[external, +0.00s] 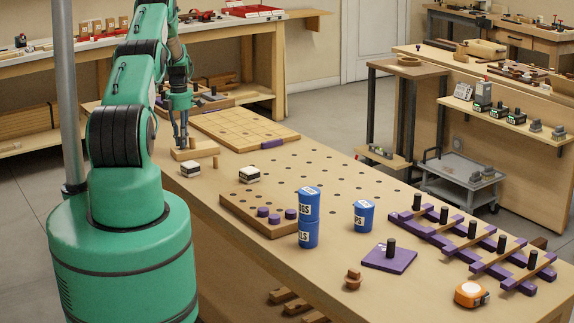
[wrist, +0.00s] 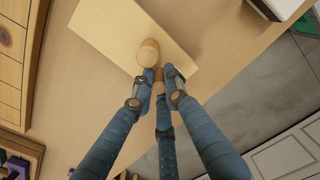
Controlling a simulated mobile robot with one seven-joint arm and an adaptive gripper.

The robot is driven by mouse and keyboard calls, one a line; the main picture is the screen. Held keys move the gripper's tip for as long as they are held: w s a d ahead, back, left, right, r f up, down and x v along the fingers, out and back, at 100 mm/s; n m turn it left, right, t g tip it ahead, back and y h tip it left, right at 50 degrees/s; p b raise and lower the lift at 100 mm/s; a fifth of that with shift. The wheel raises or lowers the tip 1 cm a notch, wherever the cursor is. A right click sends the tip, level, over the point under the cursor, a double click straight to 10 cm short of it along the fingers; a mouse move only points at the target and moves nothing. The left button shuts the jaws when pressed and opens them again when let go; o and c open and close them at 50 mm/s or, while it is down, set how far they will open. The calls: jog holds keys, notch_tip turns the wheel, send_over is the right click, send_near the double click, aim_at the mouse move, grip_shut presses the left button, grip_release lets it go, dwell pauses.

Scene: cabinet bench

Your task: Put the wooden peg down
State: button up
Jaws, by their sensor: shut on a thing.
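The wooden peg (wrist: 149,50) shows in the wrist view as a rounded tan head, with a narrower wooden part between my fingertips. My gripper (wrist: 156,86) is shut on it, its blue-grey fingers closing in from both sides and below. A flat pale wooden block (wrist: 178,42) is behind the peg; I cannot tell whether the peg touches it. In the external view my gripper (external: 183,143) points down over this block (external: 196,151) at the bench's left end. The peg is too small to make out there.
A gridded wooden board (external: 240,128) lies behind the block. Two white-and-black cubes (external: 190,169) (external: 249,174) are in front and to the right. A board with purple pegs (external: 262,213), blue canisters (external: 308,217) and a purple rack (external: 472,248) stand farther right. The perforated bench middle (external: 335,172) is mostly clear.

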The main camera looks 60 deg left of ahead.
jog(key=o, duration=0.7)
jog(key=shift+f, duration=0.1)
notch_tip(320, 180, up, 12)
jog(key=shift+s+r+p, duration=0.1)
jog(key=shift+r+p, duration=0.05)
jog(key=shift+p, duration=0.15)
dwell(0.6)
dwell(0.4)
